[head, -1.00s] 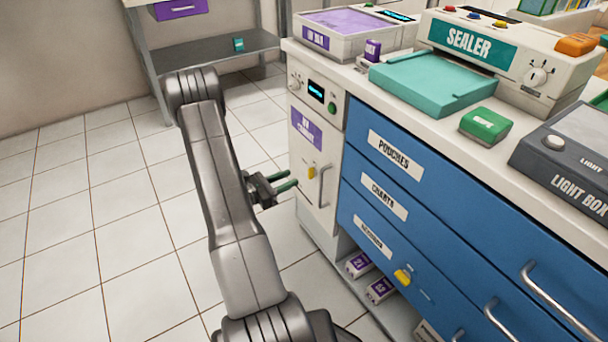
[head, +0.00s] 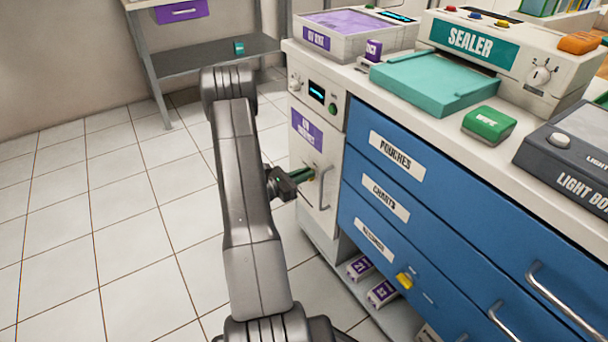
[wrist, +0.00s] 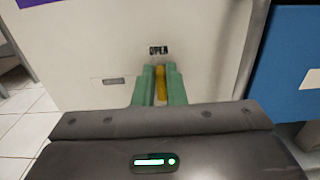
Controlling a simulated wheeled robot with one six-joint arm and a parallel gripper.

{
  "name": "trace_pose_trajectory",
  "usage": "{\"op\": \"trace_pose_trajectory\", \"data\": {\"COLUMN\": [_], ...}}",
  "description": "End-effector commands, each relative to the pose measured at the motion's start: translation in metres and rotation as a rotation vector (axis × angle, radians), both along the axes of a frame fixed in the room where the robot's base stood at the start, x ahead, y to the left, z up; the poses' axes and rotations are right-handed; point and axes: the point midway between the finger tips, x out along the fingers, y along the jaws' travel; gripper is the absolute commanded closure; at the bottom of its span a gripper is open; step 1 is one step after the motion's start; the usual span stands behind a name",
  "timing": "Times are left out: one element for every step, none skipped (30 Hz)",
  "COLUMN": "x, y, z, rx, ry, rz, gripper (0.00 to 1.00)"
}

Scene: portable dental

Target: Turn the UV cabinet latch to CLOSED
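The UV cabinet (head: 309,170) is the pale unit at the left end of the counter. Its yellow latch (wrist: 160,84) is upright in the wrist view, below the word OPEN (wrist: 158,50). My gripper (head: 311,174) is at the cabinet front, left of the door handle. In the wrist view its two green fingers (wrist: 160,72) stand on either side of the latch, close against it, and look shut on it. The fingers mostly hide the latch in the head view.
A vertical metal door handle (head: 323,188) is just right of the latch. Blue drawers (head: 400,215) with handles adjoin the cabinet on the right. Purple-labelled boxes (head: 360,267) sit on the low shelf. The tiled floor (head: 110,220) at left is clear.

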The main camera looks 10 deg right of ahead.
Motion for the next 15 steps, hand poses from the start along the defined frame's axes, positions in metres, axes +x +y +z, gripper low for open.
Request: {"op": "trace_pose_trajectory", "data": {"x": [-0.0001, -0.0001, -0.0001, -0.0001, -0.0002, -0.0002, -0.0001, -0.0001, 0.0001, 0.0002, 0.0004, 0.0007, 0.0009, 0.001, 0.0014], "y": [0.0001, 0.0001, 0.0001, 0.0001, 0.0002, 0.0002, 0.0002, 0.0002, 0.0003, 0.0003, 0.0004, 0.0005, 0.0005, 0.0007, 0.0008], "z": [-0.0001, -0.0001, -0.0001, -0.0001, -0.0001, 0.0, 0.0001, 0.0002, 0.0004, 0.0006, 0.0008, 0.0011, 0.0013, 0.0014, 0.0015], "rx": [0.0, 0.0, 0.0, 0.0, 0.0, -0.001, -0.002, -0.003, -0.006, -0.008, -0.01, -0.015, -0.019, -0.024, -0.032], "ry": [0.0, 0.0, 0.0, 0.001, 0.001, 0.004, 0.006, 0.009, 0.016, 0.023, 0.031, 0.044, 0.056, 0.07, 0.09], "rz": [0.0, 0.0, 0.0, 0.0, 0.0, 0.0, 0.0, 0.0, 0.0, 0.0, 0.0, 0.0, 0.0, 0.0, 0.0], "gripper": [1.0, 1.0, 1.0, 1.0, 1.0, 1.0, 1.0, 1.0, 1.0, 1.0, 1.0, 1.0, 1.0, 1.0, 1.0]}}
